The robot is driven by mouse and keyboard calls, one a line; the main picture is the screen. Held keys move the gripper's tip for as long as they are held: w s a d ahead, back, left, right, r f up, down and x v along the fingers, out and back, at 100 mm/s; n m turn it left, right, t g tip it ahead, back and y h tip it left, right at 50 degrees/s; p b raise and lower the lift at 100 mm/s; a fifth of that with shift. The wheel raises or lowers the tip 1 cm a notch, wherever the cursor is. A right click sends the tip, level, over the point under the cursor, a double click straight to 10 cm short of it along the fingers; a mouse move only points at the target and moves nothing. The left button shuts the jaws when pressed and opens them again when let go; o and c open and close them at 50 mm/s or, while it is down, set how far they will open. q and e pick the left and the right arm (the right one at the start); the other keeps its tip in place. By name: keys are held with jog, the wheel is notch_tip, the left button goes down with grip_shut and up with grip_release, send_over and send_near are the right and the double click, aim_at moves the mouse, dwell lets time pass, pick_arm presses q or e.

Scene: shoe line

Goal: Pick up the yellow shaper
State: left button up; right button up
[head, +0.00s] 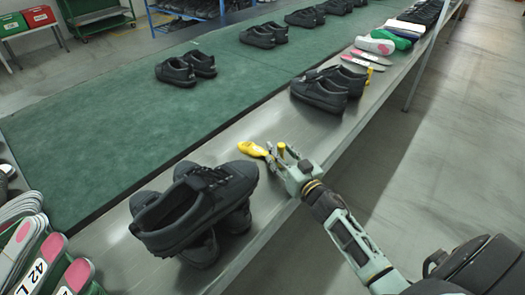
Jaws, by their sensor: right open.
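The yellow shaper (252,149) lies on the grey metal ledge beside the green belt, between two pairs of black shoes. Its rounded yellow end points left, away from my right gripper. My right gripper (275,156) comes in from the lower right and is open, with its fingers right at the right end of the shaper. The fingers partly hide that end, and I cannot tell if they touch it. A small upright yellow piece shows by the fingers; I cannot tell if it belongs to the shaper. My left gripper is out of view.
A near pair of black shoes (196,208) and a farther pair (322,91) stand on the metal ledge (283,121). Insoles (366,58) lie farther back. The green belt (110,140) carries more shoes. Labelled insoles (45,262) stand at lower left.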

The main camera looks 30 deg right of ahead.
grip_shut()
dwell(0.3)
jog(key=shift+r, duration=0.1)
